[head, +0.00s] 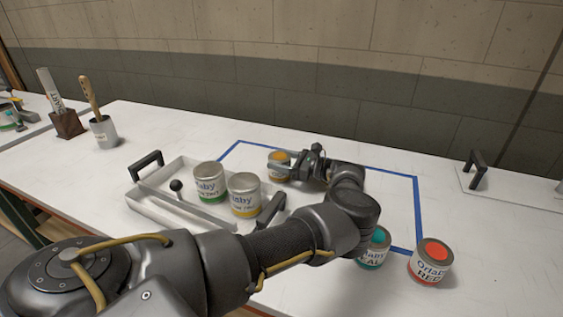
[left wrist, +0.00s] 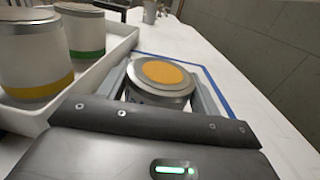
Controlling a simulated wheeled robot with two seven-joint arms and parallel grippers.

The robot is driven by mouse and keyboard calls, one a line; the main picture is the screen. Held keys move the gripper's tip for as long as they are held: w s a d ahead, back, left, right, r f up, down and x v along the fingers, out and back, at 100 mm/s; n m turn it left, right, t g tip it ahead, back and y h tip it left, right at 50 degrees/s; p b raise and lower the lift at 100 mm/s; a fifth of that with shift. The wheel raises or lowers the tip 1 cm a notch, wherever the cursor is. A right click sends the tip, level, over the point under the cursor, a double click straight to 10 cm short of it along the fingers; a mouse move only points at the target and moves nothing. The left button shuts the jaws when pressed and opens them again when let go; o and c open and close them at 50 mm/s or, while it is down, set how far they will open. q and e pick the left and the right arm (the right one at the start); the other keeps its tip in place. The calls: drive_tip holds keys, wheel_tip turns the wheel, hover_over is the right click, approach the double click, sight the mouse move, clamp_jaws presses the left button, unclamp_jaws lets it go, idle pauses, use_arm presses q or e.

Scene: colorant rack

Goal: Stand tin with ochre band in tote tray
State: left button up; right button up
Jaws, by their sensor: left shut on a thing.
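A small tin with an ochre disc on its lid (head: 279,165) is upright between the fingers of my left gripper (head: 288,168), which is shut on it. In the left wrist view the tin (left wrist: 158,80) sits between the two grey fingers (left wrist: 160,88); its side band is hidden. I cannot tell whether its base touches the table. The white tote tray (head: 165,212) stands to the left, apart from the held tin. It holds a green-banded tin (head: 209,183) and a yellow-banded tin (head: 244,196), both upright. My right gripper is not in view.
Blue tape (head: 418,215) outlines an area of the white table. A teal tin (head: 375,250) and a red tin (head: 430,262) stand at the right front. The tray has black end handles (head: 146,163) and a black knob (head: 176,186). A brush cup (head: 104,132) stands far left.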

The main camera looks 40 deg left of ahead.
use_arm(q)
drive_tip(key=shift+f+b, duration=0.2)
drive_tip(key=shift+b, duration=0.15)
drive_tip(key=o, duration=1.1)
drive_tip(key=shift+r, duration=0.1)
